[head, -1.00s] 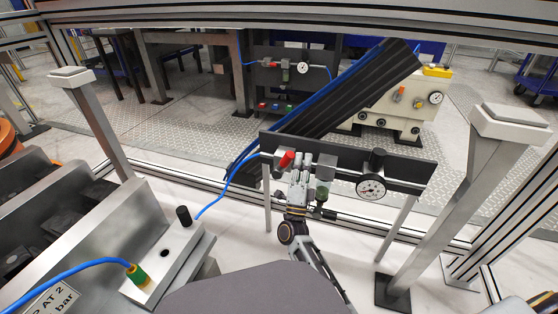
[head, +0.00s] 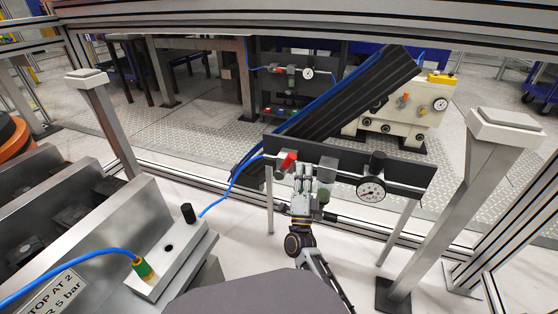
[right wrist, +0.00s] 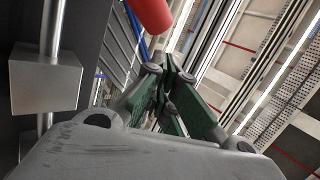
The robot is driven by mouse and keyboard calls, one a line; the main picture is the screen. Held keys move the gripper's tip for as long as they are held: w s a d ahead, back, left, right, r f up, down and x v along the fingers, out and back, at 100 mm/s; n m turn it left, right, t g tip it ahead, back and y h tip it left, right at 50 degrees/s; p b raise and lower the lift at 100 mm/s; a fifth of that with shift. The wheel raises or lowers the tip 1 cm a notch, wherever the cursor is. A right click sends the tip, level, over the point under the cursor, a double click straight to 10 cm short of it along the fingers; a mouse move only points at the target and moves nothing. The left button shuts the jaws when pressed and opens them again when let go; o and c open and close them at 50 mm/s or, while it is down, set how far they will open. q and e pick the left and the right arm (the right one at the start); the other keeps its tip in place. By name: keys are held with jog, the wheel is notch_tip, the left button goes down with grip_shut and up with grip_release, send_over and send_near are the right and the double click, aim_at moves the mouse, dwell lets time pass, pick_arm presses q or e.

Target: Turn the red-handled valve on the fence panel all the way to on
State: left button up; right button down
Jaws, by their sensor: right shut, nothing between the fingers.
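The red valve handle (head: 288,161) sits on the left part of the dark fence panel (head: 400,172), tilted up to the right in the head view. In the right wrist view the red handle (right wrist: 150,14) shows at the top, beyond the fingertips. My right gripper (head: 303,172) is shut and empty, just right of and slightly below the handle. In the right wrist view its closed fingers (right wrist: 160,75) point up towards the handle; a small gap shows there. Whether they touch from the side cannot be told. The left gripper is not in view.
A round gauge (head: 371,190) is on the panel, right of my gripper. A blue hose (head: 232,180) runs to the panel's left end. A metal block with a black knob (head: 188,213) stands at front left. A slanted post (head: 478,195) stands at right.

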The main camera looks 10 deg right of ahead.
jog(key=shift+a, duration=0.1)
jog(key=shift+w+a+n+y, duration=0.2)
jog(key=shift+a+n+y, duration=0.25)
jog(key=shift+y, duration=0.25)
jog(key=shift+n, duration=0.25)
